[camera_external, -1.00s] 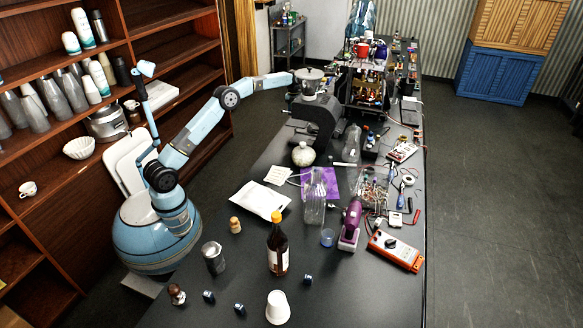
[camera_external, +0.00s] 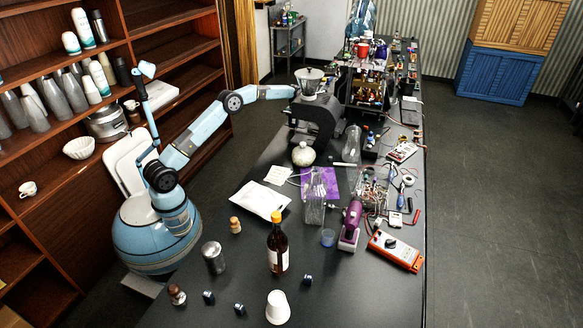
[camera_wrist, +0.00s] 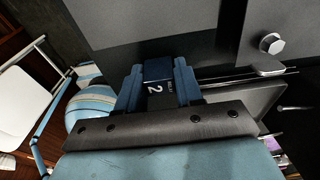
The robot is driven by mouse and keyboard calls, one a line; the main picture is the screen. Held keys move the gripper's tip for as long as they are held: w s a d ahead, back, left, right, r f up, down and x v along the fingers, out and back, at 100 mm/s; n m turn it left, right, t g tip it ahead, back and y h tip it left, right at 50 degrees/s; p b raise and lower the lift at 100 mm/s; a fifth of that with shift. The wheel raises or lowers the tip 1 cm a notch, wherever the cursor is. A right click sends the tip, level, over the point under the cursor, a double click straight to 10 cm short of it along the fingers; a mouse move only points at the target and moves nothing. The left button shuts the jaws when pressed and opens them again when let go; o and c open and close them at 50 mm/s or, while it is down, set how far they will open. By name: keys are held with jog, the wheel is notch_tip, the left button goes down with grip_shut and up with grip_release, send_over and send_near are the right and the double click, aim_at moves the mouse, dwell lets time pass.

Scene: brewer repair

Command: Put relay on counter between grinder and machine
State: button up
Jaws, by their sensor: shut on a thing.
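The relay (camera_wrist: 157,72) is a small dark block marked "RELAY 2" in the wrist view. My gripper (camera_wrist: 158,86) is shut on it, with a blue finger on each side. In the external view the end of my arm reaches the far left side of the black grinder (camera_external: 322,120), at hopper height. The gripper and relay are hidden there. The opened machine (camera_external: 366,88) stands just behind the grinder. The gap between them on the counter (camera_external: 390,300) is mostly hidden.
A large dark panel (camera_wrist: 140,22) and a hex bolt (camera_wrist: 270,43) are close ahead in the wrist view. A round flask (camera_external: 303,154) and a clear jar (camera_external: 351,145) stand in front of the grinder. A brown bottle (camera_external: 277,247) stands nearer the front.

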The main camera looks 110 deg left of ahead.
jog(key=shift+f, duration=0.35)
jog(key=shift+f, duration=0.15)
jog(key=o, duration=1.1)
notch_tip(320, 180, up, 12)
jog(key=a, duration=0.1)
jog(key=shift+a, duration=0.4)
